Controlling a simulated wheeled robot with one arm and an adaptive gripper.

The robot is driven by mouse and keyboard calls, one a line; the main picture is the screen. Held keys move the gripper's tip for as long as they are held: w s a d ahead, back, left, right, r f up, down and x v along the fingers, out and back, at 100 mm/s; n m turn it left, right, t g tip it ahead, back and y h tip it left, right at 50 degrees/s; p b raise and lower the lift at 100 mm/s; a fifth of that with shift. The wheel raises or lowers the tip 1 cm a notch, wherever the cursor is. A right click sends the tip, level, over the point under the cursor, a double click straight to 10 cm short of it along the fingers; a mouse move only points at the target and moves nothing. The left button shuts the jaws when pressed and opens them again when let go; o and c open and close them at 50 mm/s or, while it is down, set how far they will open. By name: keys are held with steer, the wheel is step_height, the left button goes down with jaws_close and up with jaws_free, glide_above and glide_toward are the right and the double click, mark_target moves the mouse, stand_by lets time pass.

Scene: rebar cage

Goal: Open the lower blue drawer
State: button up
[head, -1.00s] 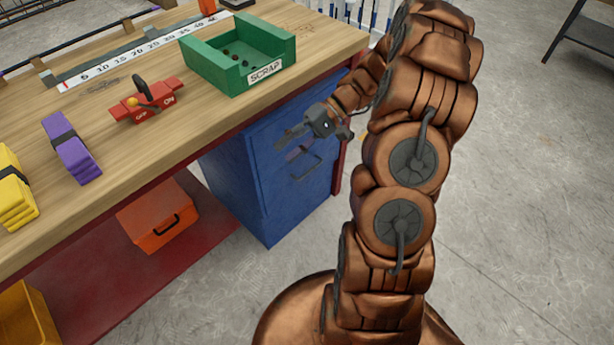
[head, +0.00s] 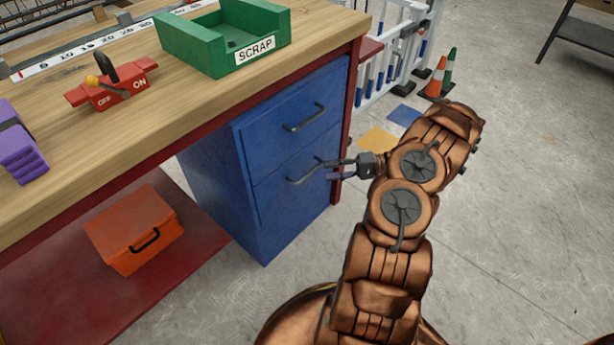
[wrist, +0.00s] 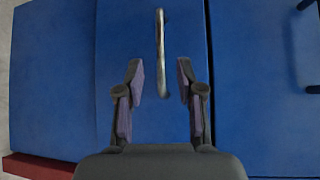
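The blue cabinet under the bench has two drawer fronts, and both look closed. The lower blue drawer (head: 291,212) has a grey bar handle (head: 303,174). My gripper (head: 327,170) is at the right end of this handle in the head view. In the wrist view my gripper (wrist: 160,82) is open, with its purple-padded fingers apart. The lower handle (wrist: 161,45) appears between and ahead of the fingertips, its near end close to them. I see no finger closed on it. The upper drawer (head: 290,115) has its own handle (head: 304,118).
The wooden bench top (head: 190,105) overhangs the cabinet. It carries a green SCRAP bin (head: 208,50), a red switch (head: 118,87) and purple blocks (head: 20,150). An orange toolbox (head: 133,228) sits on the red lower shelf. The floor in front of the drawers looks clear.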

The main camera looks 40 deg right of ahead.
mark_target(309, 173)
steer(key=shift+b+x, duration=0.75)
steer(key=shift+x, duration=3)
steer(key=shift+s, duration=0.1)
jaws_close()
